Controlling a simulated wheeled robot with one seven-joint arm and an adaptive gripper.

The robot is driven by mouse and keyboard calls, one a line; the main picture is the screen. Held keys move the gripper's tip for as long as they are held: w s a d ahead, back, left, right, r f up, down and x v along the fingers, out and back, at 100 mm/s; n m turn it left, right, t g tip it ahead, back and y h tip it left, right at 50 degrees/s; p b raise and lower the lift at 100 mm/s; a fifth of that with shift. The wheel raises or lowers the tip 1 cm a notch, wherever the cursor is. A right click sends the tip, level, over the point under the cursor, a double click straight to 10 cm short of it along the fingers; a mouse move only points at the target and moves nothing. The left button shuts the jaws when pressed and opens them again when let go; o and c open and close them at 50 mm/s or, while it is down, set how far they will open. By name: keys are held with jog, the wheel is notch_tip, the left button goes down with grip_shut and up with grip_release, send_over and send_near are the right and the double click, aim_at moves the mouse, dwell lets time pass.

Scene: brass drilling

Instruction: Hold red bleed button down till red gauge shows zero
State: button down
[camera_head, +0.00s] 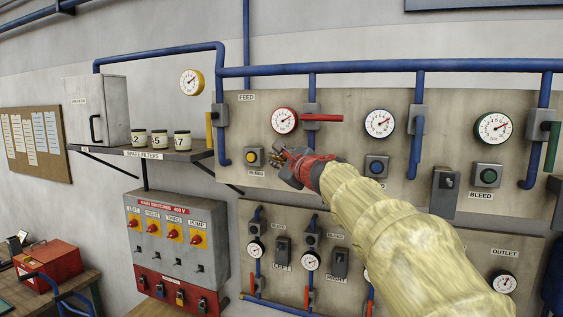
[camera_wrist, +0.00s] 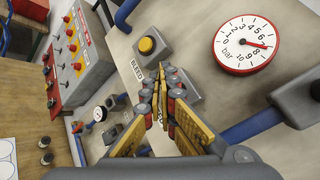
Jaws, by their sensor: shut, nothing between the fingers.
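The red gauge (camera_head: 284,121) is a red-rimmed dial on the upper panel. It is larger in the wrist view (camera_wrist: 247,44), where its needle points right, near the 8 and away from the 0. My gripper (camera_head: 281,155) is below the gauge, with its fingers together and nothing seen between them. In the wrist view, the fingertips (camera_wrist: 165,72) lie in front of a grey button box (camera_wrist: 192,92). No red button cap is visible; the fingers cover the box's middle. Whether they touch or press a button, I cannot tell.
A yellow button (camera_head: 252,156) is close left of my gripper. A blue button (camera_head: 376,168) and a green button (camera_head: 488,176) are farther right. A red valve handle (camera_head: 322,118) is beside the red gauge. The filter shelf (camera_head: 140,152) juts out at left.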

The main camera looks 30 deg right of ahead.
jog(key=shift+w+d, duration=0.1)
jog(key=shift+w+d, duration=0.2)
jog(key=shift+d, duration=0.05)
jog(key=shift+w+d, duration=0.25)
jog(key=shift+d, duration=0.15)
dwell(2.2)
jog(key=shift+a, duration=0.15)
dwell(1.6)
jog(key=shift+s+a, duration=0.55)
jog(key=shift+a, duration=0.05)
jog(key=s+a, duration=0.1)
jog(key=a, duration=0.1)
jog(key=s+a, duration=0.2)
dwell(0.5)
dwell(0.4)
